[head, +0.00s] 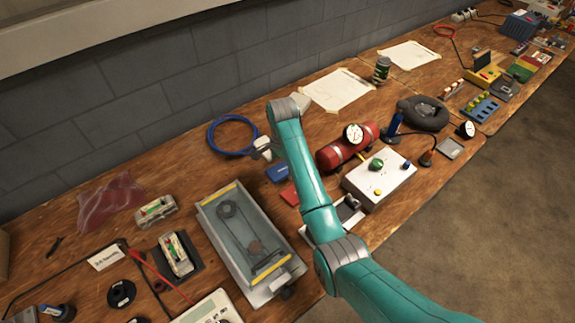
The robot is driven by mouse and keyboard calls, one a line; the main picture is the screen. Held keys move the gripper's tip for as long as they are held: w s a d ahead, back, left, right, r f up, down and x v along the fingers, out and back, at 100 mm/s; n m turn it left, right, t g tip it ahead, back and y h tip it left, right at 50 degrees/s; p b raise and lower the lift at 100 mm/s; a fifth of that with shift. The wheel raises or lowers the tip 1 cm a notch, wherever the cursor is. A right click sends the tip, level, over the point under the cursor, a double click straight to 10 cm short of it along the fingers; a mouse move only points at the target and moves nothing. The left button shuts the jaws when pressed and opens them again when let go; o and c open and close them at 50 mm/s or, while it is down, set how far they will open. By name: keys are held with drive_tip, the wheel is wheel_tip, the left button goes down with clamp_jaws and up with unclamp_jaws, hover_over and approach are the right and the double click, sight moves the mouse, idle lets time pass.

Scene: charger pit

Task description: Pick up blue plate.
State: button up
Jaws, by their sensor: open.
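The blue plate (278,173) is a small, flat, dark blue piece lying on the wooden workbench, left of my teal arm. My gripper (263,151) is small in the head view and shows as a pale end just left of my arm. It appears above and slightly left of the blue plate in the picture, with its jaws open and nothing visible in them. Its height above the bench is hard to tell. My arm hides part of the bench right of the plate.
A red plate (289,195) lies just below the blue one. A blue cable coil (232,135) is left of my gripper. A glass-topped grey case (246,240) stands in front. A red cylinder (345,150) and white box (380,184) stand right. The wall is behind.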

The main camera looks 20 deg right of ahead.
drive_tip(key=shift+f, duration=0.3)
drive_tip(key=c, duration=1.3)
